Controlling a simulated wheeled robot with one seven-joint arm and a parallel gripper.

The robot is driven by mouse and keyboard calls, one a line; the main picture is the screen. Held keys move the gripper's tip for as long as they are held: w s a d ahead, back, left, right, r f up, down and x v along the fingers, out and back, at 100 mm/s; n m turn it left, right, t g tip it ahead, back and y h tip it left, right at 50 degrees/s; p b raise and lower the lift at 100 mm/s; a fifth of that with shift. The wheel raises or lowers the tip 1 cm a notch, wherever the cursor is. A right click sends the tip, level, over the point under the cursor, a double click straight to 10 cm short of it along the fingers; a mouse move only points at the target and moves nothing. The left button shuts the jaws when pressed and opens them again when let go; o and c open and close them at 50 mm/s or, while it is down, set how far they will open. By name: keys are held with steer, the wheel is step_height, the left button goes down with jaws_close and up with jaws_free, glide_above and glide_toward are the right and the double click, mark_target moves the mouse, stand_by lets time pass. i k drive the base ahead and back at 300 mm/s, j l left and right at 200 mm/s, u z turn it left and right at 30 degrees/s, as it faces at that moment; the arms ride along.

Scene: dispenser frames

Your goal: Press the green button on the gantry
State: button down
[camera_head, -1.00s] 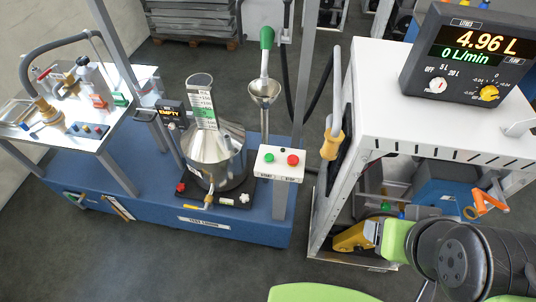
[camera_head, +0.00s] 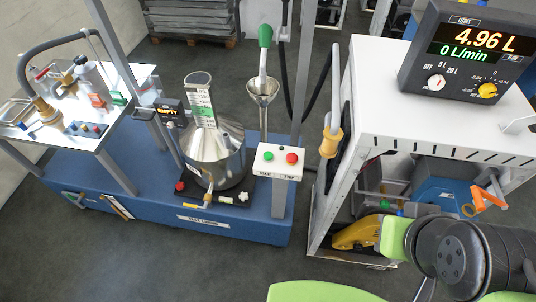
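The green button (camera_head: 268,156) sits on the left of a small white control box (camera_head: 277,173), above a label that seems to read START. A red button (camera_head: 291,158) is to its right, above STOP. The box is fixed at the right post of the gantry (camera_head: 302,70), over the blue base. Nothing touches or covers the green button. My dark arm (camera_head: 452,258) with a light green band (camera_head: 393,237) is at the lower right, in front of the white cabinet. A yellow part (camera_head: 357,233) shows beside the band. I cannot make out my gripper's fingers.
The white cabinet (camera_head: 430,90) with a meter (camera_head: 470,55) reading 4.96 L and 0 L/min stands right of the gantry. A nozzle with a tan grip (camera_head: 331,142) hangs at its left side. A metal can (camera_head: 213,155) stands on the blue base (camera_head: 120,190), left of the box.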

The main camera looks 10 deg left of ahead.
mark_target(268, 155)
steer(key=j+u, duration=0.1)
steer(key=j, duration=0.3)
steer(key=i+j+u, duration=0.15)
steer(key=j, duration=0.25)
steer(key=i+j+u, duration=0.1)
steer(key=j, duration=0.25)
steer(key=i+j+u, duration=0.15)
steer(key=j, duration=0.25)
steer(key=i+j+u, duration=0.1)
steer(key=j, duration=0.25)
